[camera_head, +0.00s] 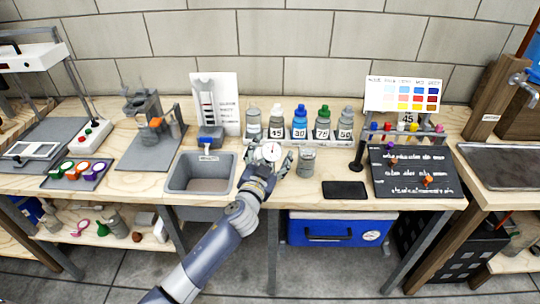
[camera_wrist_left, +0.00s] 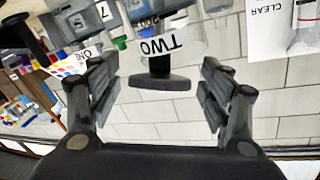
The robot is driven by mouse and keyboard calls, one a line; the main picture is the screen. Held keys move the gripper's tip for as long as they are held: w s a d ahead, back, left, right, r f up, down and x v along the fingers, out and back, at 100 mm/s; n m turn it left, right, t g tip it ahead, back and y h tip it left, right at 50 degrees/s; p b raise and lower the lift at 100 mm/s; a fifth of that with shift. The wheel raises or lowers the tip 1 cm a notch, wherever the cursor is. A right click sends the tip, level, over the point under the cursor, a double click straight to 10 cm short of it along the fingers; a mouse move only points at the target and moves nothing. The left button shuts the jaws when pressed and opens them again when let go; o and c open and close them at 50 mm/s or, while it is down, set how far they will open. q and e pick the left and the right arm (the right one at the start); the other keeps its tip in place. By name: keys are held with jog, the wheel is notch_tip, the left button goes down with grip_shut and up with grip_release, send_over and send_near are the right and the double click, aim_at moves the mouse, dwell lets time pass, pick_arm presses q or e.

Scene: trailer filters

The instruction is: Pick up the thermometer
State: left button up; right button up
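The thermometer (camera_head: 270,152) has a round white dial with a red mark and stands near the front of the bench, just right of the grey sink. In the left wrist view, which is upside down, I take the black disc on a short stem (camera_wrist_left: 160,83) to be its head, by a clear container labelled TWO (camera_wrist_left: 163,45). My left gripper (camera_head: 266,160) is at the thermometer and hides what is below the dial. In its wrist view the fingers (camera_wrist_left: 158,90) are spread on both sides of the disc, with gaps. My right gripper is not in view.
A clear container (camera_head: 306,162) stands close right of my left gripper. Numbered bottles (camera_head: 299,122) line up behind it. The grey sink (camera_head: 201,172) is at left, a black flat device (camera_head: 344,190) at right. A black stand (camera_head: 358,155) and dark board (camera_head: 413,172) are further right.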

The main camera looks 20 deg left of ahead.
pick_arm(q)
jog(key=c, duration=1)
jog(key=shift+r, duration=0.1)
